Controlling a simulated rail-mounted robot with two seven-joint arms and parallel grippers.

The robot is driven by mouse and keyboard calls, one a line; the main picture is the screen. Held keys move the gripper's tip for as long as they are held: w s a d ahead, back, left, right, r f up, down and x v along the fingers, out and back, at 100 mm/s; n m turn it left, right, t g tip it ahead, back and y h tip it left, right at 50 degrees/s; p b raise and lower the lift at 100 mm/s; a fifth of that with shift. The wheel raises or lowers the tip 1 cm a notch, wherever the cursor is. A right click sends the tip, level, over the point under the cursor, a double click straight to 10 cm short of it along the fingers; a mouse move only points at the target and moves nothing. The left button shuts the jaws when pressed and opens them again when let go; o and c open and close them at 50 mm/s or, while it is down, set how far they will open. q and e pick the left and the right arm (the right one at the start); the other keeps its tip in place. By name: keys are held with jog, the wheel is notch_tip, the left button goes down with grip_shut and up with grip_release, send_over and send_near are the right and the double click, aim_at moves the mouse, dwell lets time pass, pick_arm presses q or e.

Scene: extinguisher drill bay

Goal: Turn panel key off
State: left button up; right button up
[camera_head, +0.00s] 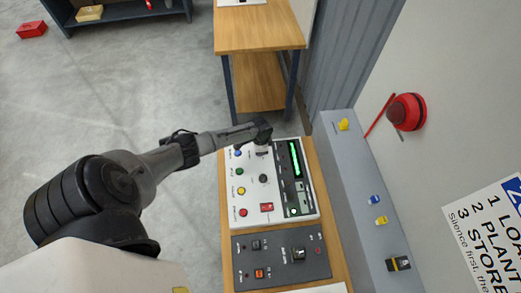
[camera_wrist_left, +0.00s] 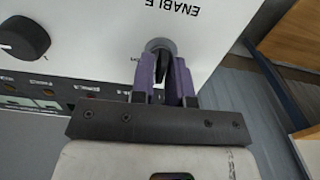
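The white control panel (camera_head: 273,212) stands on the wooden bench, with coloured buttons, a dark knob (camera_head: 263,178) and a green-lit display strip (camera_head: 295,159). My left gripper (camera_head: 262,132) is over the panel's far end in the head view and hides what is under it. In the left wrist view, the dark panel key (camera_wrist_left: 164,58) stands in a round grey collar below the word ENABLE. My left gripper's purple fingers (camera_wrist_left: 164,75) are on either side of the key and appear closed against it. The key's exact angle is partly hidden. My right gripper is not in view.
A dark grey panel (camera_head: 270,246) with switches lies nearer on the bench. A grey ledge (camera_head: 358,200) with yellow and blue parts runs along the right, below a red alarm (camera_head: 406,112) on the wall. A wooden table (camera_head: 258,28) stands beyond.

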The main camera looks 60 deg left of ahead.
pick_arm(q)
jog(key=shift+o, duration=1.3)
notch_tip(320, 180, up, 14)
jog(key=shift+f, duration=0.1)
